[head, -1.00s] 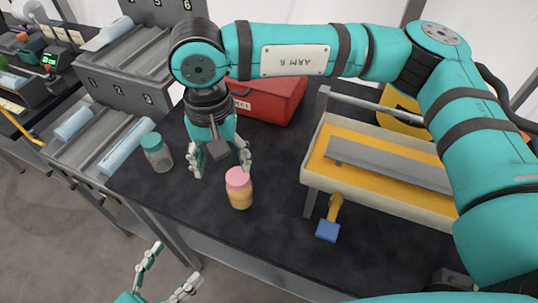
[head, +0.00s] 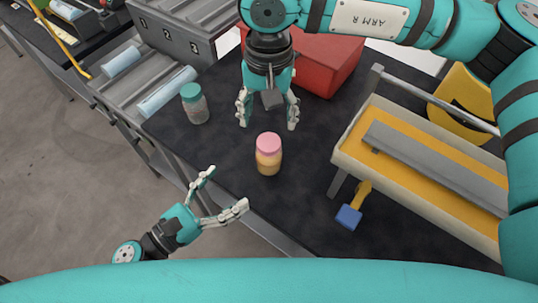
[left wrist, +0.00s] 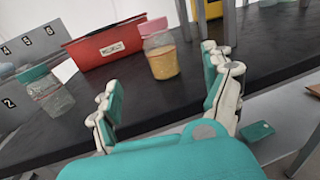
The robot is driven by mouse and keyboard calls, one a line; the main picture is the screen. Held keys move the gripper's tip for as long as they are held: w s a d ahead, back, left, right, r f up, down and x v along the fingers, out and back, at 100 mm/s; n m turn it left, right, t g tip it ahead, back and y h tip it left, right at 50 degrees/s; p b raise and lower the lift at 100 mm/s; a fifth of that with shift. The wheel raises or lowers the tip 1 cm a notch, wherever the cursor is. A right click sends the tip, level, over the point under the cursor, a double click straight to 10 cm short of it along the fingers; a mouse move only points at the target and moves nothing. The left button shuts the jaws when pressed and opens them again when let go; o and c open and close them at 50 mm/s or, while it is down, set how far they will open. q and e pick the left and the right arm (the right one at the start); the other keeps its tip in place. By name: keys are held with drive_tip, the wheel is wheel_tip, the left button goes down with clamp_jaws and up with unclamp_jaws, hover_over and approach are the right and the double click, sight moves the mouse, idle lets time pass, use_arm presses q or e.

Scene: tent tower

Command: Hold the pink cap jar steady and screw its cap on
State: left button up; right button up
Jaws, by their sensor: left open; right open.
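The pink cap jar (head: 268,161) stands upright on the dark table, with yellowish contents and its pink cap (head: 268,142) sitting on top. I cannot tell how tight the cap is. In the left wrist view the jar (left wrist: 163,62) stands beyond and between the open fingers. My left gripper (head: 222,190) is open and empty, low and left of the jar at the table's front edge, apart from it. My right gripper (head: 268,118) is open and empty, pointing down just behind the jar, not touching it.
A teal-capped jar (head: 195,104) stands to the left. A red box (head: 325,62) is behind. A cream and yellow tray stand (head: 400,165) is on the right, with a blue-headed tool (head: 349,215) before it. Grey numbered bins (head: 170,40) stand at the back left.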

sight(259, 162)
use_arm(q)
drive_tip(key=x, duration=1.1)
drive_tip(key=shift+w+d+r, duration=0.15)
drive_tip(key=shift+d, duration=0.1)
drive_tip(key=shift+w+d, duration=0.15)
drive_tip(key=shift+w, duration=0.15)
drive_tip(key=shift+d, duration=0.1)
clamp_jaws()
use_arm(e)
drive_tip(key=shift+m, duration=2.3)
